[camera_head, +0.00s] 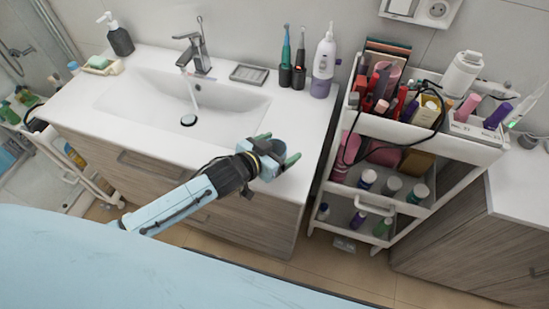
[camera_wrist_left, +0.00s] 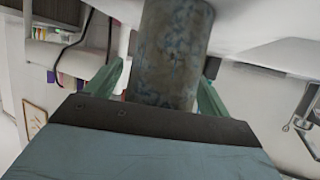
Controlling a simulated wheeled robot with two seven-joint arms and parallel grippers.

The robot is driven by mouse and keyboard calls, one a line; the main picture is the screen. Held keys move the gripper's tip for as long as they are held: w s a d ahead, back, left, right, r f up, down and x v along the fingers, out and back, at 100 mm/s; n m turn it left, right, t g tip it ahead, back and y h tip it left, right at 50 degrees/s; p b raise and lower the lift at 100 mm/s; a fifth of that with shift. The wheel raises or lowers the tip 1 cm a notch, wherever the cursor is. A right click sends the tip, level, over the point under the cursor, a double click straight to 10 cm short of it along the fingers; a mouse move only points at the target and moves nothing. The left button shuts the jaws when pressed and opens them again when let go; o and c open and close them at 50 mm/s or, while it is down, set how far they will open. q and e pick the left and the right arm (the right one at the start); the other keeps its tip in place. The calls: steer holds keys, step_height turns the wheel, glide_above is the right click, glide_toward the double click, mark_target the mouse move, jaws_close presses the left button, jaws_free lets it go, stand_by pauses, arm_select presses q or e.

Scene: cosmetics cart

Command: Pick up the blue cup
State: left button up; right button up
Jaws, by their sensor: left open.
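The blue cup (camera_wrist_left: 172,50) is a mottled grey-blue cylinder, large in the left wrist view. It stands between the two green fingers of my left gripper (camera_wrist_left: 165,64), one finger on each side. The gripper is open, and gaps seem to show beside the cup; contact is hard to judge. In the head view my left gripper (camera_head: 283,147) is at the front right edge of the white washbasin counter. The cup is mostly hidden there by the gripper. My right gripper is not in view.
The basin (camera_head: 150,105) with its tap (camera_head: 193,45) is left of the gripper. Two electric toothbrushes (camera_head: 299,70) and a white-purple bottle (camera_head: 323,65) stand at the back. A loaded cart (camera_head: 430,135) stands right, across a narrow gap.

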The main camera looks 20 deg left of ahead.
arm_select(q)
steer(key=c, duration=1.1)
steer(key=shift+o, duration=0.2)
steer(key=shift+r, duration=0.1)
